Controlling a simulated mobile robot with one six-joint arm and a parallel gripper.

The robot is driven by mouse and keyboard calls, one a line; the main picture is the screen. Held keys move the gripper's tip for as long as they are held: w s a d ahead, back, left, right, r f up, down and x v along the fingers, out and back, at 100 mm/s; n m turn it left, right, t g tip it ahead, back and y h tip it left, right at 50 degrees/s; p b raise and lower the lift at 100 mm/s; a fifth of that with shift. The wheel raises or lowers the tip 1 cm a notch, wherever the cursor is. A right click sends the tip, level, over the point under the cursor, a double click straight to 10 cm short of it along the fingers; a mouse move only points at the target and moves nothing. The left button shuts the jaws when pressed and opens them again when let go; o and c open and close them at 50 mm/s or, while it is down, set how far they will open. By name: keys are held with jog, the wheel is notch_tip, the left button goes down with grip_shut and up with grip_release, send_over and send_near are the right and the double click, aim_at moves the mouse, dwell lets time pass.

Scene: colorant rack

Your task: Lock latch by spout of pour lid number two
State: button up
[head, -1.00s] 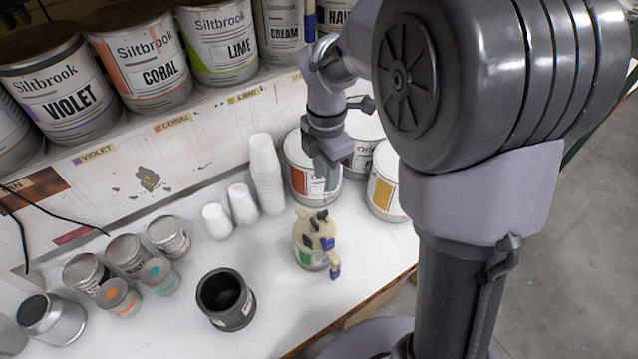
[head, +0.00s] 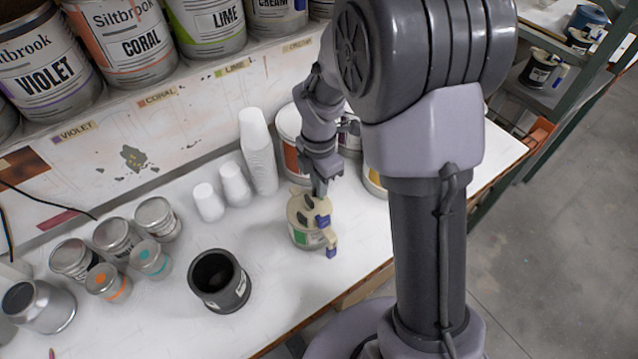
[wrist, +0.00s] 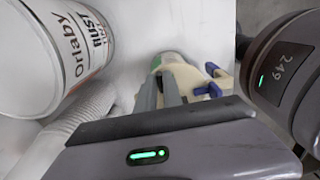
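A small can (head: 303,238) with a green label stands near the table's front edge in the head view. Its beige pour lid (head: 297,206) has dark parts on top and blue tabs (head: 331,253) on the spout side. The lid also shows in the wrist view (wrist: 186,76), with blue tabs (wrist: 209,90) to the right. My gripper (head: 319,192) points down just above the lid. In the wrist view its two grey fingers (wrist: 160,88) stand a little apart at the lid's left part. I cannot tell whether they touch it, nor read a number on it.
Large cans (head: 289,133) stand behind the lid, one close to my gripper in the wrist view (wrist: 50,50). White cup stacks (head: 258,150), a black pot (head: 219,281) and several small tins (head: 155,217) are to the left. More lidded cans (head: 541,70) sit on a far-right shelf.

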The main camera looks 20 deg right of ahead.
grip_shut()
jog(key=shift+m, duration=0.3)
jog(key=m, duration=0.2)
jog(key=shift+m, duration=0.4)
jog(key=m, duration=0.4)
jog(key=shift+s, duration=0.15)
jog(key=m, duration=0.4)
jog(key=shift+s+a+m+b, duration=0.1)
jog(key=shift+m+b, duration=0.4)
jog(key=shift+m, duration=1.5)
jog(key=o, duration=0.6)
grip_release()
